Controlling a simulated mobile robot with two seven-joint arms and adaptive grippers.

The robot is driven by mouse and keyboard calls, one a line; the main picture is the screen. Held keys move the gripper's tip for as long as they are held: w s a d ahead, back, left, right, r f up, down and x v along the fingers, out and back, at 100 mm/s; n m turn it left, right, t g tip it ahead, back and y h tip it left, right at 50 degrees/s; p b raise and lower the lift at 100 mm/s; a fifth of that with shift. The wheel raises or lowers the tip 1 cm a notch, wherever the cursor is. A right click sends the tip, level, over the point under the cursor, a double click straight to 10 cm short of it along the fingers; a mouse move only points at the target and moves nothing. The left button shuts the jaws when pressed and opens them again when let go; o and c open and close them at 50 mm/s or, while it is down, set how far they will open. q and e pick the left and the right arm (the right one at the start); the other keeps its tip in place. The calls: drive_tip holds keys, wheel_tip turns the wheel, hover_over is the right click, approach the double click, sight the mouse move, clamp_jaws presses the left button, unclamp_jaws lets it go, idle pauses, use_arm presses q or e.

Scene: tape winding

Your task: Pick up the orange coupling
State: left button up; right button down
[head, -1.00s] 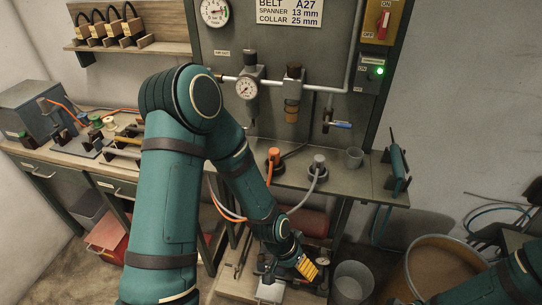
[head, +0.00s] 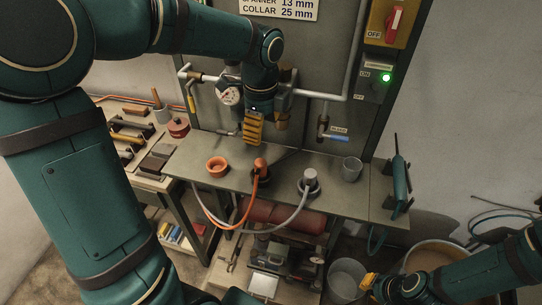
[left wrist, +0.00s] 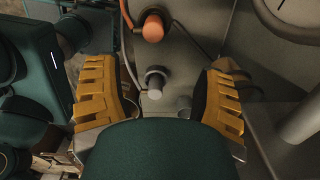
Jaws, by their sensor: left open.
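The orange coupling (head: 260,166) stands on the grey bench top with an orange hose running from it. It also shows in the left wrist view (left wrist: 153,27), at the top centre. A grey coupling (head: 310,180) with a grey hose stands to its right; it shows in the left wrist view (left wrist: 155,80) between the fingers. My left gripper (head: 254,127) hangs above the orange coupling, apart from it. In the left wrist view its yellow fingers (left wrist: 157,98) are wide apart and empty. My right gripper (head: 368,282) is low at the right; its jaw state is unclear.
An orange round dish (head: 217,166) stands left of the orange coupling, and a grey cup (head: 351,168) stands at the right. Pipes and a gauge (head: 230,96) are on the panel behind my left gripper. The bench top (head: 345,200) is bare near its front right edge.

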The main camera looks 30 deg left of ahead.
sight(260, 162)
use_arm(q)
drive_tip(key=f, duration=0.3)
drive_tip(key=f+b, duration=0.1)
drive_tip(key=f, duration=0.4)
drive_tip(key=shift+s+f, duration=0.25)
drive_tip(key=shift+f, duration=0.05)
drive_tip(key=f, duration=0.2)
drive_tip(key=f+b, duration=0.1)
drive_tip(key=f, duration=0.1)
drive_tip(key=shift+s+a+f, duration=0.1)
drive_tip(key=shift+s, duration=0.3)
drive_tip(key=shift+f, duration=0.45)
clamp_jaws()
use_arm(e)
drive_tip(key=shift+s+f, duration=0.3)
drive_tip(key=shift+f, duration=0.35)
drive_tip(key=shift+s+f, duration=0.25)
drive_tip(key=shift+f, duration=0.35)
